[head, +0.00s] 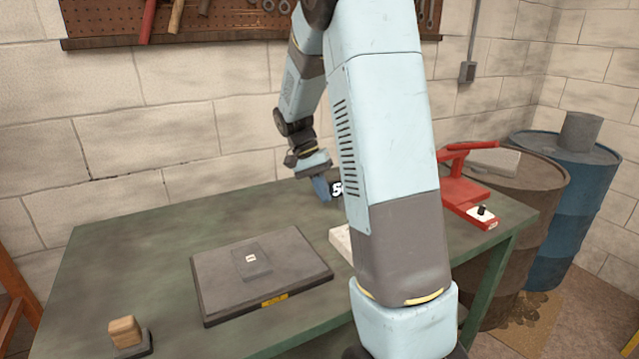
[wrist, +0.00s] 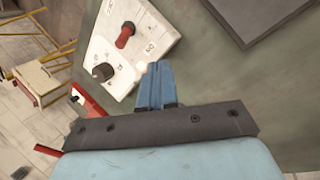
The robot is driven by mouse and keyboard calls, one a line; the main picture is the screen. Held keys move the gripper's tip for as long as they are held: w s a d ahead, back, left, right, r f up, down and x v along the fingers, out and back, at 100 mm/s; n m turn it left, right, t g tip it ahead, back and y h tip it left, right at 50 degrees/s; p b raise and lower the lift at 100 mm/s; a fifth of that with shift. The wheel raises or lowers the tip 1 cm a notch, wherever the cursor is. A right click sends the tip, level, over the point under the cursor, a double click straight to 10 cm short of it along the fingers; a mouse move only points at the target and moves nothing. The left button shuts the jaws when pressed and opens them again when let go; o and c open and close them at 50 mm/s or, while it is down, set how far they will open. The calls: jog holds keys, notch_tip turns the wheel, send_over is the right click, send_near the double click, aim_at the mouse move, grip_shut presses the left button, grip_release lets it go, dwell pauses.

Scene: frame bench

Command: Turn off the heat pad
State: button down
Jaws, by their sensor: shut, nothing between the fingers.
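The heat pad, a flat dark grey plate (head: 218,287) with a small raised square and a yellow front label, lies on the bench; its corner shows in the wrist view (wrist: 255,25). A white control box (head: 341,238) is mostly hidden behind my arm in the head view. In the wrist view the box (wrist: 120,20) shows a red switch (wrist: 125,35), a black knob (wrist: 103,73) and a small pale round spot (wrist: 141,67), perhaps a lamp. My gripper (wrist: 155,68) is shut and empty, its blue fingertips (head: 322,190) over the box's edge in the wrist view; contact is unclear.
The green bench (head: 150,240) carries a wooden block (head: 124,331) on a dark base at front left. A red device (head: 462,190) with a black knob stands at the right. A dark object marked 5 (head: 338,188) is partly hidden by my arm. Drums stand beyond the bench.

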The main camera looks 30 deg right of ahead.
jog(key=s+d+f, duration=0.2)
jog(key=s, duration=0.1)
jog(key=s+d+f, duration=0.1)
jog(key=shift+s+f, duration=0.15)
jog(key=shift+f, duration=0.2)
jog(key=shift+s+d, duration=0.2)
jog(key=shift+s, duration=0.15)
jog(key=shift+a, duration=0.2)
jog(key=shift+d+r, duration=0.1)
jog(key=shift+s+r+t, duration=0.1)
jog(key=shift+s+t, duration=0.05)
jog(key=shift+t, duration=0.15)
